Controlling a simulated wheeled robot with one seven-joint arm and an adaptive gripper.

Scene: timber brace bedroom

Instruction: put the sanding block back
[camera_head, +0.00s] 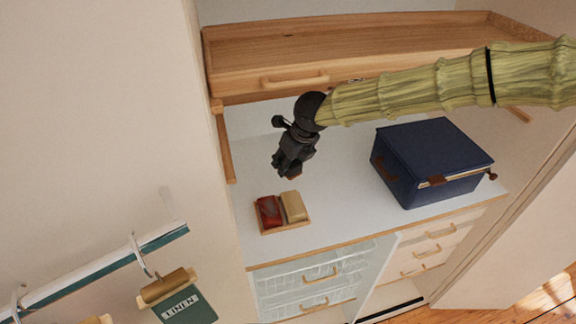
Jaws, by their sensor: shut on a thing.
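My gripper (285,168) is black and reaches in from the right, pointing down above the white shelf surface. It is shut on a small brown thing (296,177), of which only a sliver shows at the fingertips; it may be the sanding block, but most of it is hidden. Just below and slightly left of the gripper, a small wooden tray (286,229) lies on the white surface. It holds a dark red piece (268,211) on the left and a tan block (292,206) on the right. My gripper appears above the tray's far side, apart from it.
A dark blue box (430,160) with brown fittings stands to the right on the white surface (345,185). A wooden drawer (290,80) overhangs at the back. Drawers (320,275) lie below the front edge. A rail with a LINEN tag (182,302) is at lower left.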

